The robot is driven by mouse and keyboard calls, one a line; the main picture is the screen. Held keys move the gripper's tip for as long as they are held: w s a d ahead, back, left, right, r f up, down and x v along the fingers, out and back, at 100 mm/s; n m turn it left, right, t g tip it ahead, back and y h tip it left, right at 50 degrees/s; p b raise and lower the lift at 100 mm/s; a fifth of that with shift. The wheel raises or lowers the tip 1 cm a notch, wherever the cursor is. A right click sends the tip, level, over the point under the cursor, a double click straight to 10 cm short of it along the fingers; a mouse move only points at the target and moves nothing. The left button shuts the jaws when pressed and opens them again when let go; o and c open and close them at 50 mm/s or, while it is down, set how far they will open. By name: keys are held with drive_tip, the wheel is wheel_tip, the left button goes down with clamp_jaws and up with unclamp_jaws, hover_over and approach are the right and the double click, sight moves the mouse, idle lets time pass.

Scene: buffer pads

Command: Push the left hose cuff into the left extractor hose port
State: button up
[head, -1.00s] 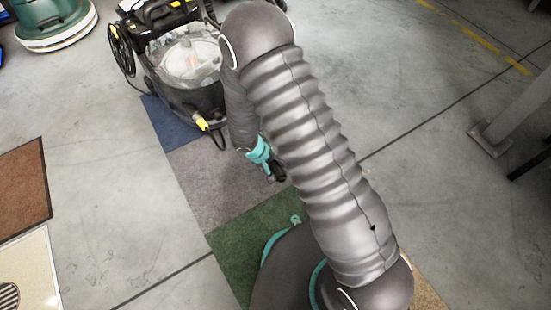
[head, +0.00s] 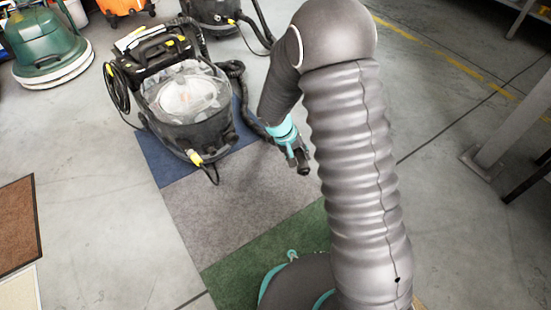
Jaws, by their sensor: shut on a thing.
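The left extractor (head: 190,95) is a black machine with a clear domed lid, standing at upper left on the blue and grey pads. A yellow-tipped fitting (head: 195,157) sits at its front; I cannot tell whether this is the hose port. A black corrugated hose (head: 247,95) runs down its right side and passes behind my arm. My gripper (head: 303,168), below a teal wrist band, is right of the extractor and apart from it. It is shut on a small dark piece, apparently the left hose cuff, largely hidden by the fingers.
A second black machine (head: 215,14) stands behind, with a green floor machine (head: 45,45) at far left. A grey metal post (head: 510,130) stands at right. A brown mat (head: 18,225) lies at lower left.

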drive_tip(key=w+d+r+m, duration=0.1)
drive_tip(key=d+r+m, duration=0.1)
drive_tip(key=d+r, duration=0.6)
wheel_tip(320, 180, up, 2)
drive_tip(key=shift+w+d+r+g, duration=0.2)
drive_tip(key=shift+r+g, duration=0.05)
drive_tip(key=shift+g, duration=0.15)
drive_tip(key=shift+d, duration=0.1)
